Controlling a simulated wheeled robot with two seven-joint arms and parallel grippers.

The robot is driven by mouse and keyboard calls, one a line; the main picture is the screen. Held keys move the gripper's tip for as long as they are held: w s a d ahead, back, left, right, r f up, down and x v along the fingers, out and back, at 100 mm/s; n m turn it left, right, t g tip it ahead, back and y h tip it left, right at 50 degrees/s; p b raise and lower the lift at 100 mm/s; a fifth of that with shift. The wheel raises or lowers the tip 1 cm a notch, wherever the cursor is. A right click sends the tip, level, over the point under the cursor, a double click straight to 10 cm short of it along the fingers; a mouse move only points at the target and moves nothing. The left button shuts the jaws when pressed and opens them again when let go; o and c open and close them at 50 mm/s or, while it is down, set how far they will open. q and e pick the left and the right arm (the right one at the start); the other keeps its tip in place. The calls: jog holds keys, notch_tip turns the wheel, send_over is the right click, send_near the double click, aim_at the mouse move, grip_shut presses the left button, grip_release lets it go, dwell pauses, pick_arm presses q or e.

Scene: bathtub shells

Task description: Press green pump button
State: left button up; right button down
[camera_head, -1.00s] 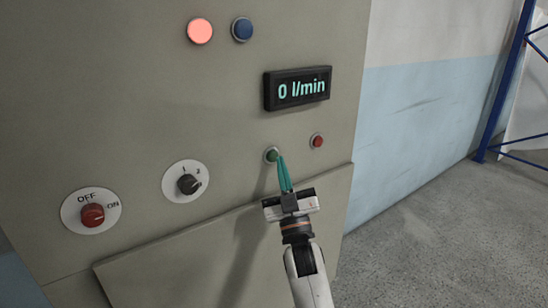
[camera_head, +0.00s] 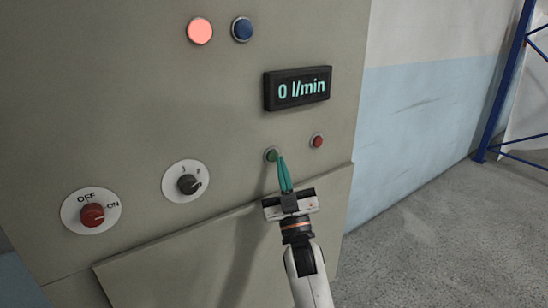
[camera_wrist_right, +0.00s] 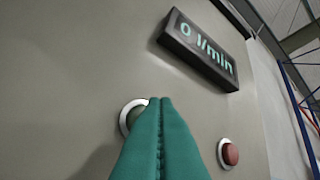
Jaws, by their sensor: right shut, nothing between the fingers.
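The green pump button (camera_head: 271,155) sits on the grey panel, left of a small red button (camera_head: 317,141) and below the display. My right gripper (camera_head: 281,158) is shut and empty, its teal fingertips right at the green button. In the right wrist view the closed fingertips (camera_wrist_right: 160,101) overlap the green button (camera_wrist_right: 133,115) and hide much of it; whether they touch it I cannot tell. The display (camera_head: 297,88) reads 0 l/min. My left gripper is not in view.
The grey panel (camera_head: 130,130) also carries a lit red lamp (camera_head: 200,31), a blue button (camera_head: 242,29), a selector knob (camera_head: 187,184) and a red OFF/ON knob (camera_head: 92,214). A ledge juts out below the buttons. Open floor (camera_head: 440,240) lies to the right.

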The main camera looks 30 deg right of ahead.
jog(key=shift+w, duration=0.1)
jog(key=shift+w, duration=0.35)
jog(key=shift+w, duration=0.4)
dwell(0.7)
jog(key=shift+s, duration=0.85)
jog(key=shift+s, duration=0.1)
jog(key=shift+s+d+p, duration=0.2)
jog(key=shift+s+p, duration=0.5)
jog(key=shift+s, duration=1.7)
